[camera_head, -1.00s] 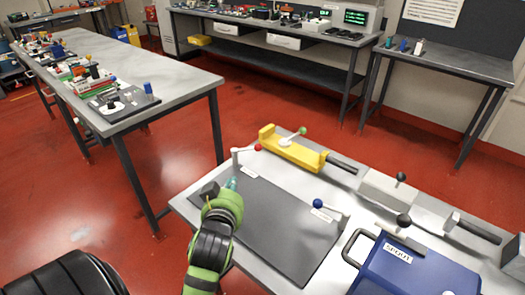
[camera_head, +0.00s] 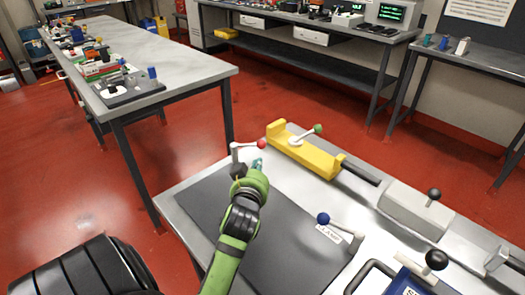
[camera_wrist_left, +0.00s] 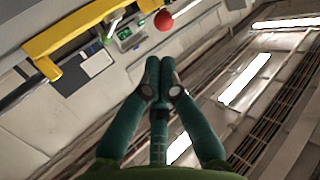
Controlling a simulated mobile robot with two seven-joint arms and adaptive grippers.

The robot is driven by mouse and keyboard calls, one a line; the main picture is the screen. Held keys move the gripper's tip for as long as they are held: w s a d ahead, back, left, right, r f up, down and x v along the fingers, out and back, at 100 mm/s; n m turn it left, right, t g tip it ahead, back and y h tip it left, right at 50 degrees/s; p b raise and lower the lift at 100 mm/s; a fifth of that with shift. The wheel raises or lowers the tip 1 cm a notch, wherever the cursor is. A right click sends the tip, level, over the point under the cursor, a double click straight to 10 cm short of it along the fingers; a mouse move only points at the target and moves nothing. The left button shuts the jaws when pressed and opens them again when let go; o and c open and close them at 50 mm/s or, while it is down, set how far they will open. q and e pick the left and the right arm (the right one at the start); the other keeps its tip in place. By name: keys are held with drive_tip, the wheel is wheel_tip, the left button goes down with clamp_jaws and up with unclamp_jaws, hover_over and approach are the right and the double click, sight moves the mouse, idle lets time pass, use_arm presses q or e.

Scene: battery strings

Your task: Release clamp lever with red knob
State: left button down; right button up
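The clamp lever with the red knob (camera_head: 261,144) stands at the far left corner of the workbench, its pale arm (camera_head: 243,148) pointing right. In the wrist view the red knob (camera_wrist_left: 164,20) shows beyond the fingertips, with a visible gap in the picture. My left gripper (camera_head: 258,163) is just below the knob in the head view and hides part of the lever's surroundings. Its teal fingers (camera_wrist_left: 159,68) are together at the tips in the wrist view, with nothing seen between them. Whether they touch the lever cannot be told. My right gripper is not in view.
A yellow fixture (camera_head: 305,155) with a green-knobbed lever (camera_head: 318,129) stands right of the red knob. A blue-knobbed lever (camera_head: 323,218) and a blue case (camera_head: 408,284) are nearer. A dark mat (camera_head: 285,240) lies under my left arm.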

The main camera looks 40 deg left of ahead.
sight(263, 146)
use_arm(q)
drive_tip(key=x, duration=0.8)
drive_tip(key=shift+w+a+p, duration=0.1)
drive_tip(key=shift+w+p, duration=0.15)
drive_tip(key=shift+p, duration=0.05)
drive_tip(key=w, duration=0.1)
drive_tip(key=w+a, duration=0.1)
drive_tip(key=w, duration=0.1)
drive_tip(key=shift+w+a+p, duration=0.15)
drive_tip(key=shift+p, duration=0.15)
drive_tip(key=shift+w+a, duration=0.1)
drive_tip(key=shift+w, duration=0.1)
